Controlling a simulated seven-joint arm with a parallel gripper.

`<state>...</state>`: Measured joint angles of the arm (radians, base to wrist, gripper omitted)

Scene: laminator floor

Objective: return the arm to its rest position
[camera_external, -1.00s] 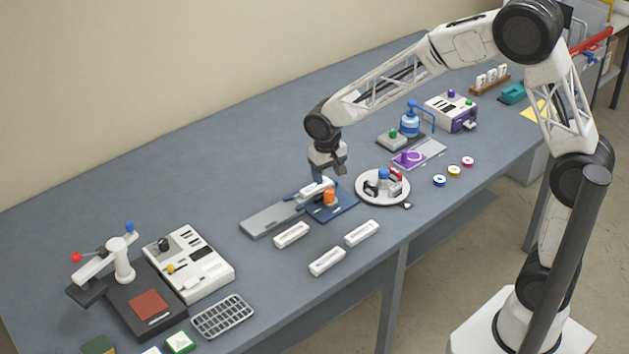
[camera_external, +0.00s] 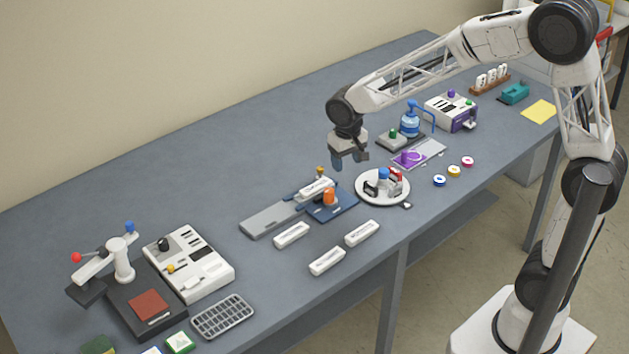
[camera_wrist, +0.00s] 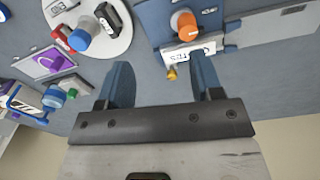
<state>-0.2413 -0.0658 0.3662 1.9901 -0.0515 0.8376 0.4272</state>
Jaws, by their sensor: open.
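My gripper (camera_external: 350,163) hangs above the table in the external view, above and behind the blue fixture and the white round tray. Its two blue fingers are apart with nothing between them, as the wrist view also shows (camera_wrist: 160,85). My gripper touches nothing that I can see. The blue fixture (camera_external: 345,205) holds a white labelled block (camera_external: 316,188) and an orange knob (camera_external: 330,197). In the wrist view the white block (camera_wrist: 190,52) lies beyond the right fingertip, next to the orange knob (camera_wrist: 184,24).
The white round tray (camera_external: 367,201) carries several small parts. A purple-knobbed plate (camera_external: 418,154) and a blue dispenser (camera_external: 410,123) stand behind it. White labelled blocks (camera_external: 327,261) lie in front. A white machine (camera_external: 190,263) stands at left. The table (camera_external: 230,165) is clear at the back left.

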